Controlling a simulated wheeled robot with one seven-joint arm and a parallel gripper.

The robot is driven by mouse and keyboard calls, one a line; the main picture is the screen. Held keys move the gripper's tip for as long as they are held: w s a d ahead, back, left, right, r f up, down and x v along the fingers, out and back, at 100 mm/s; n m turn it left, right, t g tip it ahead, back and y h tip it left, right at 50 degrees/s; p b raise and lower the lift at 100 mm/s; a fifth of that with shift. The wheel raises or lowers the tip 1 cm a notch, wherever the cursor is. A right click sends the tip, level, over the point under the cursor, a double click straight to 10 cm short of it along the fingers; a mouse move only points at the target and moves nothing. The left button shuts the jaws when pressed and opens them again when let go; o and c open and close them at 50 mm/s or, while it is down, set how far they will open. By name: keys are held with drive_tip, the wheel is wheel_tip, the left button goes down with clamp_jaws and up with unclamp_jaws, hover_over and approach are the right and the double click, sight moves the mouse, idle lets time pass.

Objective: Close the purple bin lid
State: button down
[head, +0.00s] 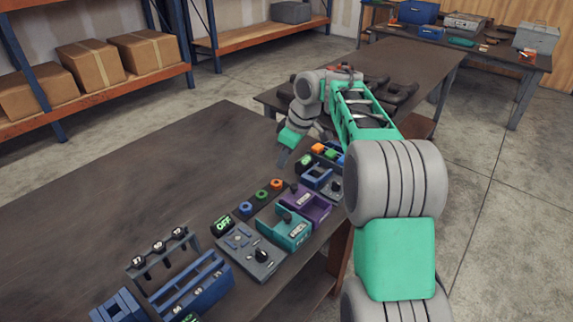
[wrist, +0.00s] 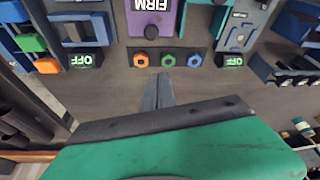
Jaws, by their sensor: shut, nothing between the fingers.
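The purple bin (head: 318,209) stands on the dark workbench, between a teal bin and a blue fixture. In the wrist view, its purple face (wrist: 134,22) is at the top, with a white label reading "FIRM" upside down. The top of the bin is cut off there, and I cannot tell how far its lid is open. My gripper (head: 283,158) is above the bench, beyond the purple bin and to its upper left in the head view. Its fingers (wrist: 164,76) are together and empty, pointing toward the strip of rings in front of the bin.
A teal bin (head: 288,237) and a grey knob panel (head: 246,251) stand nearer. A strip with orange, green and blue rings (wrist: 168,60) lies in front of the bins. A blue fixture (head: 318,174) stands beyond.

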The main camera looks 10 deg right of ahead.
sight(299, 193)
drive_tip(key=x, duration=0.7)
drive_tip(key=shift+f, duration=0.2)
drive_tip(key=s+d, duration=0.2)
drive_tip(key=d, duration=0.1)
drive_tip(key=shift+s+r, duration=0.1)
drive_tip(key=shift+s, duration=0.05)
